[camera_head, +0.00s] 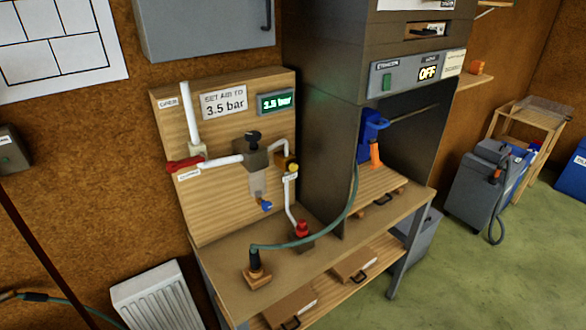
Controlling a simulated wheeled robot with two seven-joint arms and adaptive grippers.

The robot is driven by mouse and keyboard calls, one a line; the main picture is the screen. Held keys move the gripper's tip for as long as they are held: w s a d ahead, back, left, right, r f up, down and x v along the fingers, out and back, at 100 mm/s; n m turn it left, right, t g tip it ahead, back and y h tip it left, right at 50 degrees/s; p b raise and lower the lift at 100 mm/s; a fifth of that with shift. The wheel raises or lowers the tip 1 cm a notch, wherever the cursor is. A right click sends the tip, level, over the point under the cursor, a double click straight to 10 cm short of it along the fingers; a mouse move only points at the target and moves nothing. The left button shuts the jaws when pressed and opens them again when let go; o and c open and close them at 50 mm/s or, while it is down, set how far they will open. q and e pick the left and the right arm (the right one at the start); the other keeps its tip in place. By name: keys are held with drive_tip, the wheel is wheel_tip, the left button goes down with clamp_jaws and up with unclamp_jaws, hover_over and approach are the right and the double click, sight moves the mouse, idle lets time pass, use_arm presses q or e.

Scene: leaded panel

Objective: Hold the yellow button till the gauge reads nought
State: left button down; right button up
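The yellow button (292,168) is a small round knob on a brass-coloured fitting, on the right part of the wooden pipe board (215,222). A small label sits just below it. The gauge (277,102) is a small dark display with green digits at the board's upper right. Nothing touches the button. Neither of my grippers is in view.
A red lever (184,164) sits on the white pipe at left. A dark cabinet (325,130) rises to the right. Green floor (450,290) is clear at right.

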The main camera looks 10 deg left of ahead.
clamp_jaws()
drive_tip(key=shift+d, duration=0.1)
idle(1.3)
